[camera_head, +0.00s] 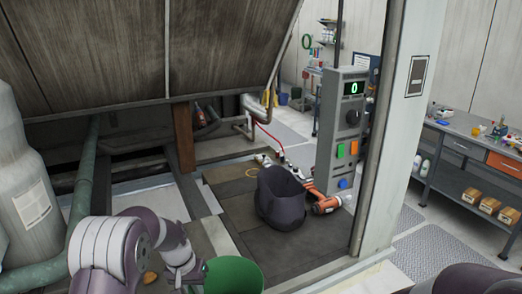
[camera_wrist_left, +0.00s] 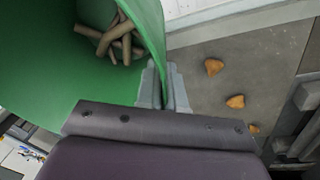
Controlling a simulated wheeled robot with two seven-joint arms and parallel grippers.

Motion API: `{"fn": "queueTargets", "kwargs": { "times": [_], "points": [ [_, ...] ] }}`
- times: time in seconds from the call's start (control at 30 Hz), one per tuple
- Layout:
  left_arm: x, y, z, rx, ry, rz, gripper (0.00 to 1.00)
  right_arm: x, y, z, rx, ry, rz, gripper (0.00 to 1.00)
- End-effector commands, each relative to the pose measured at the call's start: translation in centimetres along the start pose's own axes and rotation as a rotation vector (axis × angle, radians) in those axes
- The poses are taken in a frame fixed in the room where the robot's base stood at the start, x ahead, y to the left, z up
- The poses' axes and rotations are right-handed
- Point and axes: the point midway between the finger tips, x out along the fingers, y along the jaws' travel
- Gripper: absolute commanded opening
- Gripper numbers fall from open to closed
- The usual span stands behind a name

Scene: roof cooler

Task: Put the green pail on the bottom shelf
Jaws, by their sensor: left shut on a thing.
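The green pail (camera_head: 235,275) is at the bottom edge of the head view, partly cut off. In the left wrist view the pail (camera_wrist_left: 60,50) fills the upper left, and several brown stick-like pieces (camera_wrist_left: 120,38) lie inside it. My left gripper (camera_wrist_left: 165,85) is shut on the pail's rim, one finger on each side of the wall. A grey workbench at the right has a low shelf (camera_head: 445,189) with several yellow-brown packs (camera_head: 490,205) on it. My right gripper is not in view; only part of what seems to be my right arm shows at the bottom right.
A grey control box (camera_head: 342,135) and white post (camera_head: 398,130) stand between the deck and the workbench. Orange-brown chips (camera_wrist_left: 235,102) lie below the pail.

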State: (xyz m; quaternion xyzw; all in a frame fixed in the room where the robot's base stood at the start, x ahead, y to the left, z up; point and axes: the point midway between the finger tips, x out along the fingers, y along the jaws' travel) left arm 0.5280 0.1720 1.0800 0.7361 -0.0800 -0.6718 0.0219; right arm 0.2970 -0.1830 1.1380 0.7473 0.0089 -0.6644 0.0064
Motion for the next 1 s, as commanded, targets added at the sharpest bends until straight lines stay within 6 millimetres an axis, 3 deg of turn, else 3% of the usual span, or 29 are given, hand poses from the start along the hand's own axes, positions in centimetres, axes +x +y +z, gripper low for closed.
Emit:
{"fn": "queueTargets", "kwargs": {
  "times": [0.3, 0.5, 0.67, 1.0],
  "points": [
    [6.3, -1.5, 4.8, -0.027, 0.0, -0.002, 0.0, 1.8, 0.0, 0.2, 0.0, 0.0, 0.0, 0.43],
    [9.2, -2.2, 8.3, -0.064, 0.008, -0.006, 0.0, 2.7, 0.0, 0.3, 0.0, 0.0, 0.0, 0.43],
    [10.0, -2.4, 9.4, -0.074, 0.012, -0.008, 0.0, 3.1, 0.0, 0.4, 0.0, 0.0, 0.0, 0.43],
    [9.1, -2.2, 9.1, -0.072, 0.012, -0.007, 0.0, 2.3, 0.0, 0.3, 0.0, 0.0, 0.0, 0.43]
  ]
}}
